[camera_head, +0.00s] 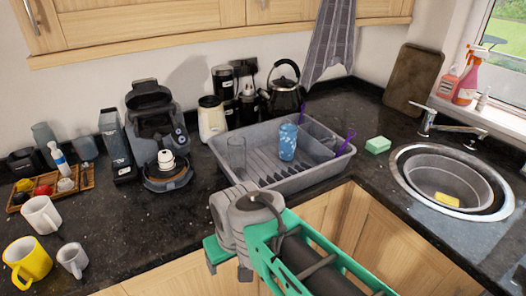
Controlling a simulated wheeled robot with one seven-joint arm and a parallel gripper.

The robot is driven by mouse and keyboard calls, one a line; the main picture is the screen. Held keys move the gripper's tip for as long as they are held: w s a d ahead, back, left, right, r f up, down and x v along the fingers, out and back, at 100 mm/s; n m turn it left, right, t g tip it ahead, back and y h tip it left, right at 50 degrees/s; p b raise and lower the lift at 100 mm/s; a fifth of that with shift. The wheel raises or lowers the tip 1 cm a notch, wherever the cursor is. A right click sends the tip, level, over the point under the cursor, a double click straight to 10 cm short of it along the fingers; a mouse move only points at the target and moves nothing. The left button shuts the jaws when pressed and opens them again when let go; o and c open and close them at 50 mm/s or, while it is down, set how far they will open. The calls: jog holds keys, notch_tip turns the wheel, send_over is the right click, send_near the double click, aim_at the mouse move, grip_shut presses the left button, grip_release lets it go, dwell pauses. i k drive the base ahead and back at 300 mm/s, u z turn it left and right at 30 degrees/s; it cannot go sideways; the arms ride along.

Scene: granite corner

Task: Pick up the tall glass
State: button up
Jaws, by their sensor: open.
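A tall clear glass (237,155) stands upright in the left part of the grey dish rack (290,185). It is see-through and its outline is faint. A blue patterned tumbler (288,142) stands to its right in the same rack. My gripper (228,262) is at the bottom centre, in front of the counter edge, on the near side of the rack. It is open and apart from the glass. My grey and green arm hides part of the gripper and the rack's front edge.
Mugs, including a yellow mug (27,262), are at the left. A green sponge (378,145) and sink (450,180) are right.

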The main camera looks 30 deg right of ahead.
aim_at(237, 144)
jog(key=u, duration=3.4)
jog(key=k, duration=0.55)
jog(key=z, duration=1.3)
